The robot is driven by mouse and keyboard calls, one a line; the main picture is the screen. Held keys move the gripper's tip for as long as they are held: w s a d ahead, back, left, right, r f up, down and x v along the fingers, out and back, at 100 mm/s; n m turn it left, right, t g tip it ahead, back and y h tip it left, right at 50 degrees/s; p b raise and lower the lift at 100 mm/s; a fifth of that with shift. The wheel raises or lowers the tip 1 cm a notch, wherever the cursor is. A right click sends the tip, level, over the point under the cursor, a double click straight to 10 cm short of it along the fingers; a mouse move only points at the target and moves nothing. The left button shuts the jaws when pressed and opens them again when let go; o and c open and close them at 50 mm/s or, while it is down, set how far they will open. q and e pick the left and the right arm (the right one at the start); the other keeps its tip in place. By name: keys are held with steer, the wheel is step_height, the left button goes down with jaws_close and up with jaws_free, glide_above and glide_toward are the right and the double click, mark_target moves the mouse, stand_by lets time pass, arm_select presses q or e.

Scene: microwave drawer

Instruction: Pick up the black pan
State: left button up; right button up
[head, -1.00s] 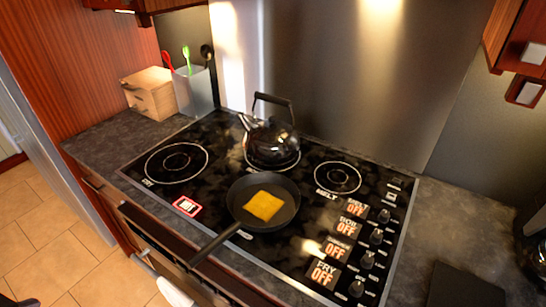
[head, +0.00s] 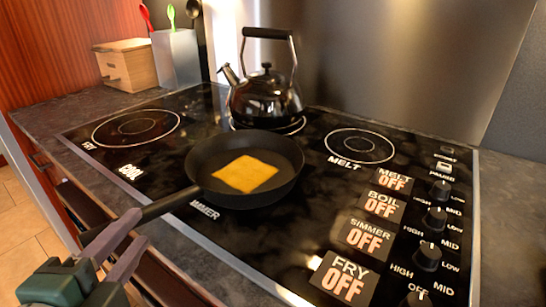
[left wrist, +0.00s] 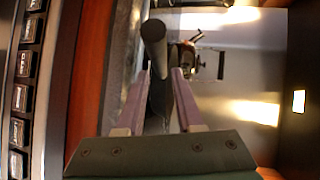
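The black pan (head: 275,185) sits on the stove top, with a square yellow slice (head: 245,174) in it. Its long handle (head: 175,201) points to the front left, past the stove's front edge. My left gripper (head: 137,228) is at the handle's outer part, with its two purple-grey fingers spread. In the left wrist view the dark handle (left wrist: 154,40) shows between and beyond the fingertips (left wrist: 161,74). The fingers look apart, and I cannot tell whether either touches the handle. My right gripper is not in view.
A black kettle (head: 265,103) stands on the burner behind the pan. Knobs (head: 428,255) and OFF labels line the stove's right side. A wooden box (head: 127,66) and a utensil holder (head: 176,60) stand at the back left. The left burner (head: 135,128) is clear.

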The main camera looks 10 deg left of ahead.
mark_target(145, 218)
arm_select(q)
steer(key=x, duration=0.3)
steer(key=shift+w+a, duration=0.15)
steer(key=shift+w, duration=0.2)
steer(key=x, duration=0.5)
steer(key=shift+w+a+f, duration=0.15)
steer(key=shift+w+a, duration=0.05)
steer(key=shift+a, duration=0.05)
jaws_close()
stand_by(0.6)
stand_by(0.4)
